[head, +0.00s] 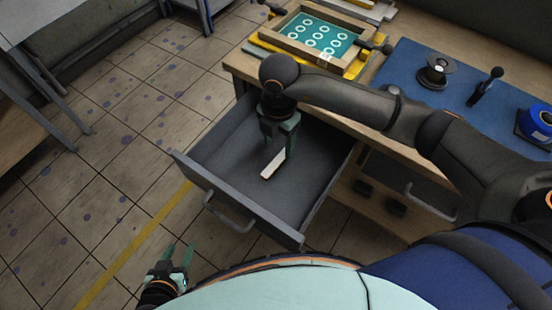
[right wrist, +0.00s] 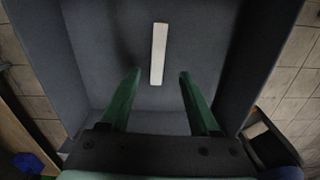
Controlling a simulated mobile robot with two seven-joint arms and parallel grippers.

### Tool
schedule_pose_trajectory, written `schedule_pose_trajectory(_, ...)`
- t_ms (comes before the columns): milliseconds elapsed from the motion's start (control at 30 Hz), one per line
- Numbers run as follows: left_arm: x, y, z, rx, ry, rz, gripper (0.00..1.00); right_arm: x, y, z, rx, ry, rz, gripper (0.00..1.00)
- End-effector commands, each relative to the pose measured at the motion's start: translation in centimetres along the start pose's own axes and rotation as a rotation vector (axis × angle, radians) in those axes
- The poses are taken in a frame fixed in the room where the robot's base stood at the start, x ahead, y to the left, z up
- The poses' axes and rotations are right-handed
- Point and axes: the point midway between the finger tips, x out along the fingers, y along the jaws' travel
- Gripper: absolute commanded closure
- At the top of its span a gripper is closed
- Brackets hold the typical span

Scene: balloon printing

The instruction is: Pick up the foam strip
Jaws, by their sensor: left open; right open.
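The foam strip (head: 273,164) is a small white bar lying on the floor of the open grey drawer (head: 210,160). It also shows in the right wrist view as a long white bar (right wrist: 158,53). My right gripper (head: 279,150) is inside the drawer, pointing down, close to the strip. In the right wrist view its green fingers (right wrist: 158,75) are spread apart and empty, with the strip's near end in line with the gap between them. My left gripper (head: 180,256) is open and empty, low at the left, outside the drawer.
The drawer's walls surround my right gripper, and its handle (head: 229,214) faces front left. On the workbench stand a wooden frame with a teal ring-patterned screen (head: 318,36), a spool (head: 435,72) and a blue tape roll (head: 537,122). Tiled floor (head: 130,110) lies open at left.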

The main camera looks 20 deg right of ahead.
Motion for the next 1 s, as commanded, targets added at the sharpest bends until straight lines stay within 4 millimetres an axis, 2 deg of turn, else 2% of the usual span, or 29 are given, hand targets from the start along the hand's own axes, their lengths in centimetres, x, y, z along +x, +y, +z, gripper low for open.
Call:
schedule_pose_trajectory(100, 0.0, 0.0, 0.1, 0.0, -0.001, 0.0, 0.5, 1.8, 0.0, 0.0, 0.0, 0.001, -0.001, 0.38)
schedule_pose_trajectory(333, 0.0, 0.0, 0.0, 0.0, -0.001, 0.0, 0.5, 3.5, 0.0, -0.1, 0.0, 0.0, -0.002, 0.38)
schedule_pose_trajectory(600, 0.0, 0.0, -0.1, 0.0, 0.0, 0.0, 0.5, 7.4, 0.2, -0.1, 0.0, -0.001, -0.002, 0.38)
schedule_pose_trajectory(900, 0.1, 0.0, -0.1, 0.001, 0.002, 0.0, 0.5, 7.8, 0.2, -0.1, -0.001, -0.001, 0.001, 0.38)
schedule_pose_trajectory(1000, 0.1, 0.0, -0.2, 0.0, 0.002, 0.0, 0.5, 7.8, 0.2, -0.1, -0.001, -0.001, 0.001, 0.49)
